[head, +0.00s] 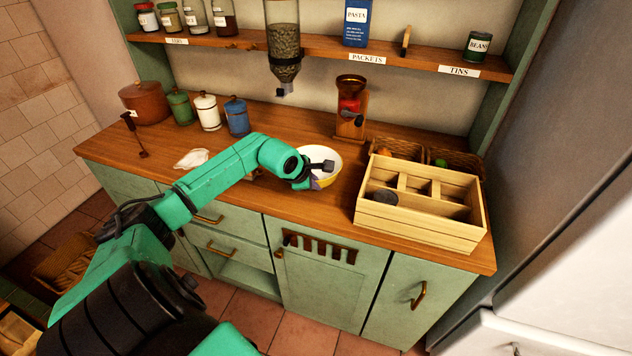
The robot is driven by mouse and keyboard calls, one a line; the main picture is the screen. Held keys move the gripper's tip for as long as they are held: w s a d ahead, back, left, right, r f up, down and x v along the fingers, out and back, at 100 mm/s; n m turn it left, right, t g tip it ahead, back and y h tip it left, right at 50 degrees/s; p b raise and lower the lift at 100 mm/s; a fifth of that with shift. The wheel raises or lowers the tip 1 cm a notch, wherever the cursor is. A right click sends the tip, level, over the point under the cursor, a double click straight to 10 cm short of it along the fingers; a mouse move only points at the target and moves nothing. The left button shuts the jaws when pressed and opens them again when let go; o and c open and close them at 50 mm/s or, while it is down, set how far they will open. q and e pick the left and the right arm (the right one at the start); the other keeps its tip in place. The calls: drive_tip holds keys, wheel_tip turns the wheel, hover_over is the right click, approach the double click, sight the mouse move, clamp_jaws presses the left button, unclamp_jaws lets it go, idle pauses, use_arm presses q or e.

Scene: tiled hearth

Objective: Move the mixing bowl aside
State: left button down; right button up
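The mixing bowl (329,155), white inside and yellow outside, stands on the wooden counter near the middle. My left gripper (321,175) is at the bowl's near left side, and its dark fingers overlap the rim in the head view. The fingers are small and partly hidden by the gripper's own body, so I cannot tell whether they are closed on the rim. My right gripper is not in view.
A divided wooden crate (455,238) stands to the bowl's right, with baskets (459,163) behind it. A grinder (350,108) stands behind the bowl. Canisters (237,117), a cloth (191,159) and a brown pot (146,102) are on the left. A dispenser (284,45) hangs above.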

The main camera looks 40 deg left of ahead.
use_arm(q)
drive_tip(key=c, duration=1.1)
unclamp_jaws()
drive_tip(key=shift+o, duration=0.2)
drive_tip(key=shift+s, duration=0.1)
drive_tip(key=shift+r, duration=0.1)
drive_tip(key=shift+s+a+r, duration=0.1)
drive_tip(key=shift+s+r, duration=0.15)
drive_tip(key=v, duration=1.1)
drive_tip(key=shift+d+r, duration=0.1)
drive_tip(key=shift+d, duration=0.1)
